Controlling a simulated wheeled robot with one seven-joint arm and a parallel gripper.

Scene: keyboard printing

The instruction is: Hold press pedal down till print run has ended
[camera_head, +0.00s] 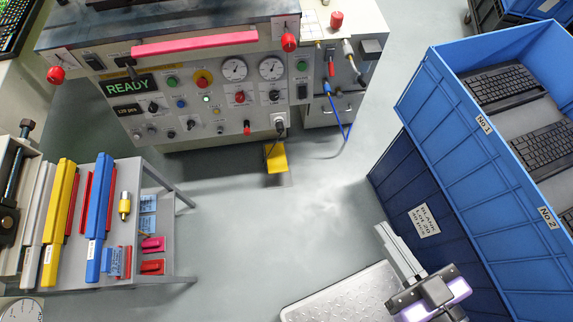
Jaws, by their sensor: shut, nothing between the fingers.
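The yellow press pedal (276,157) sits on the floor under the front of the press, near the middle of the view. The press (205,100) stands behind it, with a display (128,86) reading READY in green and a smaller counter display below it. My gripper (384,232) is at the lower right, well apart from the pedal, with its fingers shut and empty. Nothing touches the pedal from above that I can see.
Blue crates (463,158) with keyboards, labelled No 1 and No 2, rise on the right beside my gripper. A grey rack (150,262) with coloured bars stands on the left. A blue cable (340,115) hangs right of the pedal. The floor between is clear.

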